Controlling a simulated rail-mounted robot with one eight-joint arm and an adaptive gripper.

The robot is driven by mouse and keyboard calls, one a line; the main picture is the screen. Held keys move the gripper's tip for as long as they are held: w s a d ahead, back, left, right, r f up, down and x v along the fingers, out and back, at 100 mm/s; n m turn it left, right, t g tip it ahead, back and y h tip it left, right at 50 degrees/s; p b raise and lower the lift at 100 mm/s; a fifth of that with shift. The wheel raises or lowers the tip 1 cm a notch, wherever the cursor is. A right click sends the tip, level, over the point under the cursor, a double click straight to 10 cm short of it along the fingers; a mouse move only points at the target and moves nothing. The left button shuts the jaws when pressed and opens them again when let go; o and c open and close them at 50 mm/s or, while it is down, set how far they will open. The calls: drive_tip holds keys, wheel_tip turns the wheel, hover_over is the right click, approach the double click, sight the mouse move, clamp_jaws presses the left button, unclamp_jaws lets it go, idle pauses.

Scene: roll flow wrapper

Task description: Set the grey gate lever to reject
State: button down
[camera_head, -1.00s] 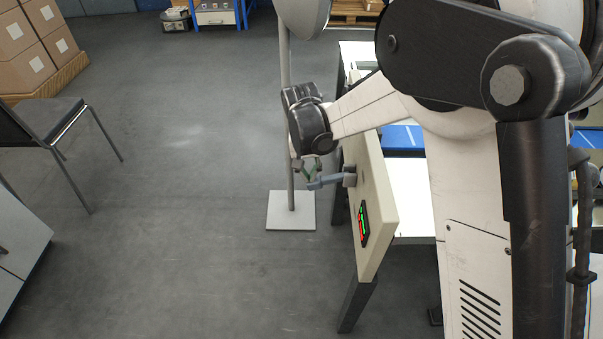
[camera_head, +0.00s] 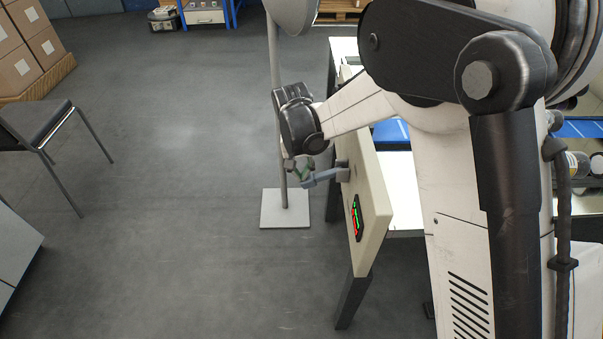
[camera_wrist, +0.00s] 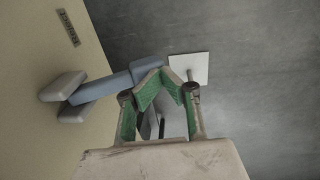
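The grey gate lever (camera_wrist: 101,88) is a blue-grey bar on a pale grey hub, fixed to the beige panel (camera_wrist: 40,130). It also shows in the camera_head view (camera_head: 322,176), reaching left out of the panel. My gripper (camera_wrist: 160,78) is at the lever's outer end, and it also shows in the camera_head view (camera_head: 303,172). Its green-lined fingers bend inward and their tips converge around the lever's end. The fingers appear shut on it, though they hide part of the end. A "Reject" label (camera_wrist: 68,27) is on the panel at the upper left of the wrist view.
A grey pole on a pale square base (camera_head: 285,214) stands close behind my gripper. A lit red and green display (camera_head: 357,217) is on the panel. A chair (camera_head: 45,135) and boxes (camera_head: 20,50) stand at the left. The floor between is clear.

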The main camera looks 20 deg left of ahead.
drive_tip(key=s+a+r+p, duration=0.2)
drive_tip(key=a+r, duration=0.3)
drive_tip(key=r, duration=0.7)
drive_tip(key=shift+a+r+p, duration=0.25)
drive_tip(key=shift+r+p, duration=0.05)
drive_tip(key=shift+p, duration=0.6)
